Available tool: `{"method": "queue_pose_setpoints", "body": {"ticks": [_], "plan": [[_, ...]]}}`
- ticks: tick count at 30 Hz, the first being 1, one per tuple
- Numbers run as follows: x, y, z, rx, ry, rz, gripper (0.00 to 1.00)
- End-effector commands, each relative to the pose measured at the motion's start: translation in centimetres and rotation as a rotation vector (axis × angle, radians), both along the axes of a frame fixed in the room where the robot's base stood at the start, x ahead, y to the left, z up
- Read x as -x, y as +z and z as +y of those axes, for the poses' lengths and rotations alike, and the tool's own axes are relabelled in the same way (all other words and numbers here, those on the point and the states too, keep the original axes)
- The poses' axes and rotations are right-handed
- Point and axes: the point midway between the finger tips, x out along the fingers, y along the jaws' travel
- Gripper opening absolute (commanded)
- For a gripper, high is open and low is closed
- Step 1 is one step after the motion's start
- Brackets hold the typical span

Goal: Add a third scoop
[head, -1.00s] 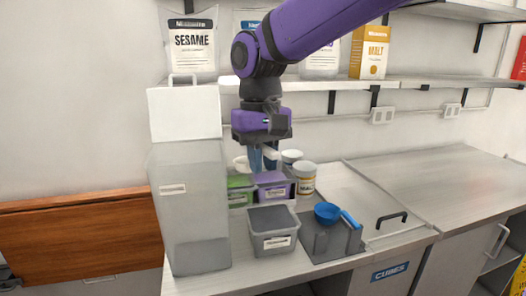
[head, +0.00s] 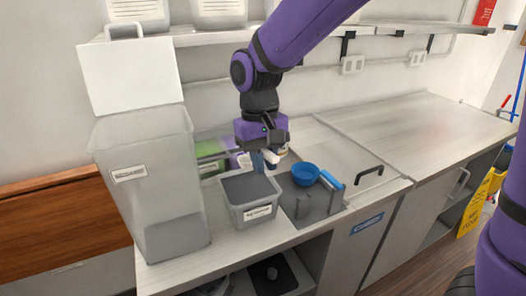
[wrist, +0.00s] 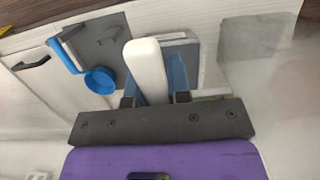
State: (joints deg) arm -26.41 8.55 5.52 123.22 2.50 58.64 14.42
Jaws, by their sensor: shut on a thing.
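My gripper (head: 262,160) is shut on a white handle (head: 274,158), with its blue fingers pointing down at the back edge of the grey tub. In the wrist view the white handle (wrist: 147,68) lies between the fingers (wrist: 155,88). The far end of the held tool is hidden, so I cannot tell if it carries anything. The open grey tub (head: 258,211) holds dark grey contents and has a white label. A blue scoop (head: 306,174) with a blue handle rests on a dark grey stand (head: 313,203) to the right; it also shows in the wrist view (wrist: 100,80).
A tall clear bin (head: 150,185) with a white lid stands at the left. Green (head: 207,150) and purple (head: 232,150) tubs sit behind the grey tub. The right counter (head: 410,120) is clear.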

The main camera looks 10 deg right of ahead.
Motion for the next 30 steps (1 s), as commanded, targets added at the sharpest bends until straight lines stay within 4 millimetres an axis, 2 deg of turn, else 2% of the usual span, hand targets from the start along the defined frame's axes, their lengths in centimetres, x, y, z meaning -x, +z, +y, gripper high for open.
{"method": "queue_pose_setpoints", "body": {"ticks": [30], "plan": [[0.0, -8.7, 0.0, 0.001, 0.000, 0.002, 0.00]]}}
